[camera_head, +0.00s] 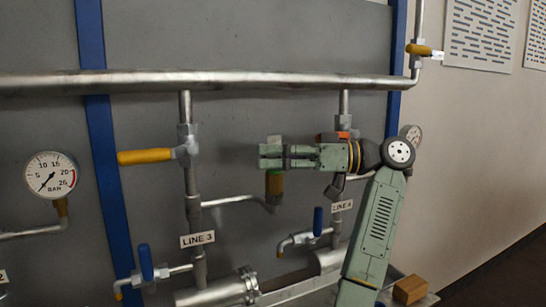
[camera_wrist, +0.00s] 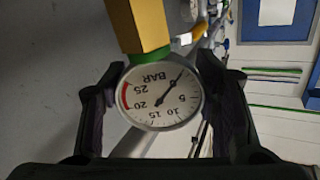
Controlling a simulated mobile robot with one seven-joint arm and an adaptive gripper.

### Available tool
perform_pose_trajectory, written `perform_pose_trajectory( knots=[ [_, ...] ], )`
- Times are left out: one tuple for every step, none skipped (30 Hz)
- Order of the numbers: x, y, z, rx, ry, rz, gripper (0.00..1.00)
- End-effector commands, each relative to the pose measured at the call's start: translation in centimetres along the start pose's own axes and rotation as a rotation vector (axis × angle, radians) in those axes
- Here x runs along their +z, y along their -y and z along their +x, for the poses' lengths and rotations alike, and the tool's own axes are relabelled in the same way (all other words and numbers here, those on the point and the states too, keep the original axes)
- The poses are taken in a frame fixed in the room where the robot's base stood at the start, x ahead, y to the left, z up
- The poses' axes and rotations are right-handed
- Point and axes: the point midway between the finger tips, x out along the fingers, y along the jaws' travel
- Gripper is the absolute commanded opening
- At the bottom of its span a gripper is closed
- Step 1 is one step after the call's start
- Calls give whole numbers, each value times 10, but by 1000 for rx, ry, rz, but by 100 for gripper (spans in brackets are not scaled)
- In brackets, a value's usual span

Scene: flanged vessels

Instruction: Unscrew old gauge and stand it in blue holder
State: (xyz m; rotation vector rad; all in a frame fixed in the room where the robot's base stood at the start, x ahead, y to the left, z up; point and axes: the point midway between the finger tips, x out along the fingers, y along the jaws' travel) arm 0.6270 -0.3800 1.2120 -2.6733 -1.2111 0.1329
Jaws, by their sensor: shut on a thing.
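The gauge (camera_wrist: 160,95) has a round white face marked BAR with a red band, upside down in the wrist view. Its dial sits between the two fingers of my gripper (camera_head: 272,153), which is shut on it. In the head view the fingers hide the dial. A brass fitting (camera_head: 275,186) with a green band shows below the fingers, at the end of the LINE 3 side branch. The brass fitting (camera_wrist: 138,24) and green band also show in the wrist view. I cannot tell how far the thread is engaged. I cannot make out a blue holder.
A yellow valve handle (camera_head: 146,156) sticks out left of the LINE 3 pipe. Blue-handled valves (camera_head: 146,262) (camera_head: 318,221) stand lower down. Other gauges (camera_head: 50,175) (camera_head: 412,134) are at left and right. A wooden block (camera_head: 410,289) lies at lower right. A horizontal pipe (camera_head: 250,80) runs above.

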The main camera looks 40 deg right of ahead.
Motion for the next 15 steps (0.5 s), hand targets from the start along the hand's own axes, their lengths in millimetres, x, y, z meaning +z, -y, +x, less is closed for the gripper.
perform_pose_trajectory(
  knots=[
    [0,0,0,-16,5,1,20],
    [1,0,0,-19,6,0,20],
    [1,0,0,-20,7,0,20],
    [1,0,0,-19,7,1,20],
    [1,0,0,-18,7,1,20],
    [1,0,0,-18,7,1,56],
    [1,0,0,-17,7,1,58],
    [1,0,0,-17,7,1,60],
    [1,0,0,-16,7,1,63],
    [1,0,0,-16,6,2,65],
    [1,0,0,-16,6,2,67],
    [1,0,0,-15,6,2,70],
    [1,0,0,-15,6,2,72],
    [1,0,0,-15,6,2,74],
    [1,0,0,-14,6,2,76]
  ],
)
